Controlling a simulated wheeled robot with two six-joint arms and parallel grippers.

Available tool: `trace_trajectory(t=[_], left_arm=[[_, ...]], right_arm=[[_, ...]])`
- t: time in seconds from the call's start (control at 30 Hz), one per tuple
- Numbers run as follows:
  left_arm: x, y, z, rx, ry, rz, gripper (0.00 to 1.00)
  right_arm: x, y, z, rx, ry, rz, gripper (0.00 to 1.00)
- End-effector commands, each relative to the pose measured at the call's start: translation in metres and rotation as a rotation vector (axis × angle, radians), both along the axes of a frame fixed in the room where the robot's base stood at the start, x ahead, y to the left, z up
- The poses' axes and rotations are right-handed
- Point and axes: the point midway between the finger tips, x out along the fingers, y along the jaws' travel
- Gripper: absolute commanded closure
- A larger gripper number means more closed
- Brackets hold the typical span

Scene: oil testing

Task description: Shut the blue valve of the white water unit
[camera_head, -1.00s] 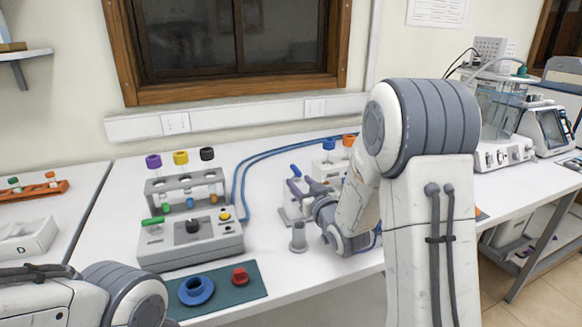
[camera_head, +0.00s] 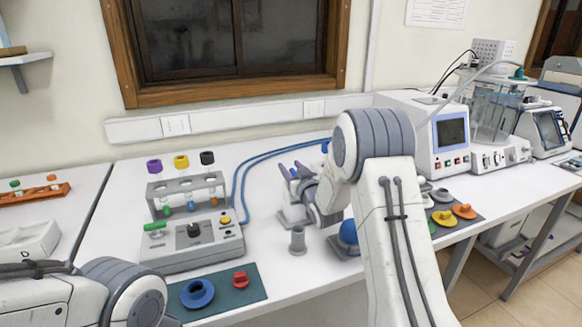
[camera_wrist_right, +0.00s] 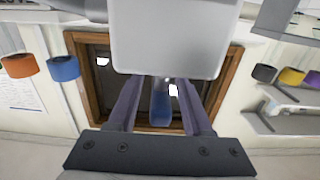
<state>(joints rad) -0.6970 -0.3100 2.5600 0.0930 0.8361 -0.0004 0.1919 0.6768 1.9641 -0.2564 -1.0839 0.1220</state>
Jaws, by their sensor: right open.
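The blue valve (camera_wrist_right: 160,106) shows in the right wrist view as a blue handle below the pale body of the water unit (camera_wrist_right: 172,40). My right gripper (camera_wrist_right: 158,103) is open, its two purple fingers on either side of the handle; I cannot tell whether they touch it. In the head view the right gripper (camera_head: 295,170) is over the white water unit (camera_head: 292,213), and its wrist and arm hide most of the unit. I cannot make out the valve there. My left arm shows at the lower left, but its gripper is out of view.
A grey control box (camera_head: 190,242) with a rack of capped tubes stands left. A small grey post (camera_head: 298,240) and a blue rounded object (camera_head: 348,232) stand near my right arm. A screened instrument (camera_head: 430,135) is right.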

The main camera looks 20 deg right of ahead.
Motion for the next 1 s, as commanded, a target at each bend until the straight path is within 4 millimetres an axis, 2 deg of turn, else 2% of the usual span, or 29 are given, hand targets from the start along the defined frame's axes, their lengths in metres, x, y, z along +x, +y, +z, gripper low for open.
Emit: trace_trajectory(t=[0.17, 0.27, 0.3, 0.67, 1.0], left_arm=[[0.0, 0.0, 0.0, 0.0, 0.0, 0.0, 0.5], [0.0, 0.0, 0.0, 0.0, 0.0, 0.0, 0.5], [0.0, 0.0, 0.0, 0.0, 0.0, 0.0, 0.5], [0.0, 0.0, -0.005, 0.0, 0.0, 0.0, 0.5], [0.0, 0.0, -0.032, 0.0, 0.0, 0.0, 0.5]], right_arm=[[0.0, 0.0, 0.0, 0.0, 0.0, 0.0, 0.5], [0.0, 0.0, 0.0, 0.0, 0.0, 0.0, 0.84], [0.0, 0.0, 0.0, 0.0, 0.0, 0.0, 1.0], [0.0, 0.001, -0.001, 0.0, -0.001, -0.022, 1.0], [-0.001, -0.003, -0.003, 0.002, -0.003, -0.213, 1.0]])
